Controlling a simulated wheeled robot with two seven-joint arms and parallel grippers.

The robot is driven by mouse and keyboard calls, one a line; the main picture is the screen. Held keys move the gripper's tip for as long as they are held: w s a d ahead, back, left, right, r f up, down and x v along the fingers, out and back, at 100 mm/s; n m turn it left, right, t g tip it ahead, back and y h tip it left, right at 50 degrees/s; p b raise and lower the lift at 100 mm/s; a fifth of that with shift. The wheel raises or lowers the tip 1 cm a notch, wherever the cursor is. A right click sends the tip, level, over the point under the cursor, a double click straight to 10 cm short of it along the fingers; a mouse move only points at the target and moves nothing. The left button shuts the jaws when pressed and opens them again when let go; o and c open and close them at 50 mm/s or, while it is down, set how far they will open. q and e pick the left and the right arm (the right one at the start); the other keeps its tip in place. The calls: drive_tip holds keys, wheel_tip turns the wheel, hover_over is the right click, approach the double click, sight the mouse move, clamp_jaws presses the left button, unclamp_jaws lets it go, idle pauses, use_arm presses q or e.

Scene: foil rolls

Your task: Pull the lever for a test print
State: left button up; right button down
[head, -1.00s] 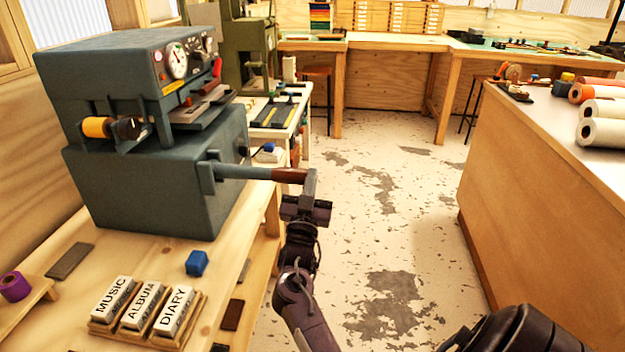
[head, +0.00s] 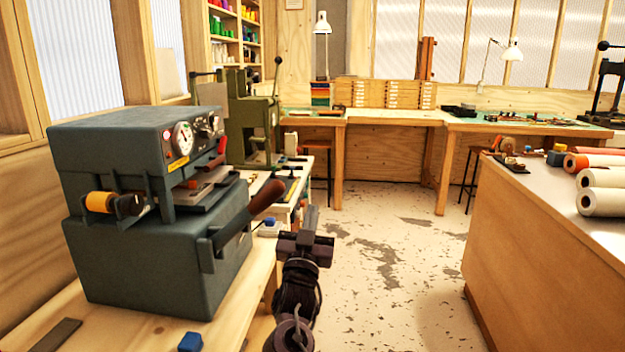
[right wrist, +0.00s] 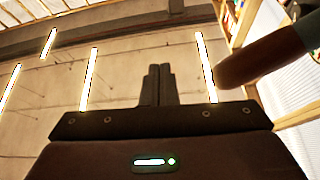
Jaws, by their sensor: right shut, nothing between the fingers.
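The grey-blue foil press (head: 150,220) stands on the wooden bench at left, with a gauge and a roll of orange foil (head: 100,202) on its side. Its lever (head: 235,229) slants up and to the right from the pivot on the press's side and ends in a brown handle (head: 267,197). My right gripper (head: 309,216) points upward to the right of the handle, apart from it in the picture. In the right wrist view its fingers (right wrist: 158,84) are shut together and empty, and the handle (right wrist: 262,55) shows at the right. My left gripper is not in view.
A blue cube (head: 190,342) lies on the bench's front part. A green press (head: 252,125) stands behind on a white table. At right is a wooden counter (head: 540,245) with foil rolls (head: 600,201). The floor (head: 390,240) between is clear.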

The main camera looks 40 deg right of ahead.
wheel_tip(320, 180, up, 9)
drive_tip(key=shift+s+r, duration=0.2)
drive_tip(key=shift+s, duration=0.05)
idle(1.3)
